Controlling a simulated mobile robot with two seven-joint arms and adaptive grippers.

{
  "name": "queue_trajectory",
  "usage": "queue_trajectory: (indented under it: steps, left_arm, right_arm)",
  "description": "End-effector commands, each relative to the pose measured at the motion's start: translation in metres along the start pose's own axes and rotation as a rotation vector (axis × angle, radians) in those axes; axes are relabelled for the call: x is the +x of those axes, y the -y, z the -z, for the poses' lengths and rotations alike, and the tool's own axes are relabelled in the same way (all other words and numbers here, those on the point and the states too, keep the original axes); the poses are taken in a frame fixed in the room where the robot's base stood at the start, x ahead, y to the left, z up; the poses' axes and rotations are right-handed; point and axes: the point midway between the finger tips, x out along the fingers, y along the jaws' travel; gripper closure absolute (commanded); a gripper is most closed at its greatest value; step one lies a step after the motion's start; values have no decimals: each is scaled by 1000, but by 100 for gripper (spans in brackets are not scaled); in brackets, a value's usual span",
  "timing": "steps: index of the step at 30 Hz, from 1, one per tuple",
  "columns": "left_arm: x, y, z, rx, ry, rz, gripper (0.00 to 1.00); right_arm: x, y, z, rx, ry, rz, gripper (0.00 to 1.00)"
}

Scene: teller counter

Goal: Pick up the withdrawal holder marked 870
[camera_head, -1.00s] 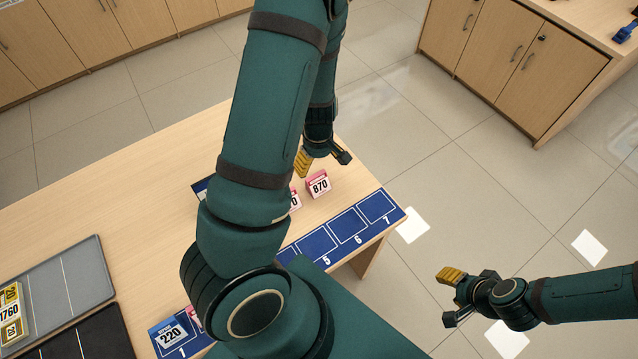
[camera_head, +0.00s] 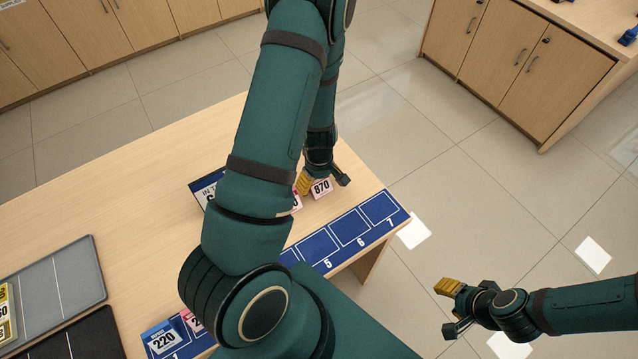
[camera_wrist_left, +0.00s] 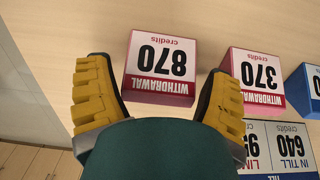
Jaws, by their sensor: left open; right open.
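The withdrawal holder marked 870 (camera_head: 321,187) is a small pink-and-white block on the wooden table, behind the blue numbered strip. In the left wrist view the 870 holder (camera_wrist_left: 160,62) appears upside down, ahead of and between the two yellow fingers. My left gripper (camera_head: 322,181) is open just above and around it in the head view; I cannot tell whether a finger touches it. The left gripper (camera_wrist_left: 157,95) also shows open in the wrist view. My right gripper (camera_head: 447,308) is open and empty over the floor, right of the table.
An in-till sign (camera_wrist_left: 275,148) is near the finger. The blue strip (camera_head: 348,231) has empty slots. A 220 holder (camera_head: 163,338) stands on slot 1.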

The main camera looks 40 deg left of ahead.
Motion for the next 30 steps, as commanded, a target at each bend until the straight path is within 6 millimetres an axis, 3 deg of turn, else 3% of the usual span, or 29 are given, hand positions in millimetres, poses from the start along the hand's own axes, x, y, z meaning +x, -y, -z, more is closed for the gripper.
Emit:
queue_trajectory:
  steps: [2, 6, 19, 30]
  left_arm:
    - [0, 0, 0, 0, 0, 0, 23]
    - [0, 0, 0, 0, 0, 0, 69]
    - [-7, -1, 0, 1, -2, -1, 70]
    - [-74, -1, 0, 2, -2, -3, 70]
  right_arm:
    - [0, 0, 0, 0, 0, 0, 53]
    - [0, 0, 0, 0, 0, 0, 53]
    - [-2, 1, 1, 1, -2, 0, 53]
    - [-24, 9, 11, 7, -22, -2, 53]
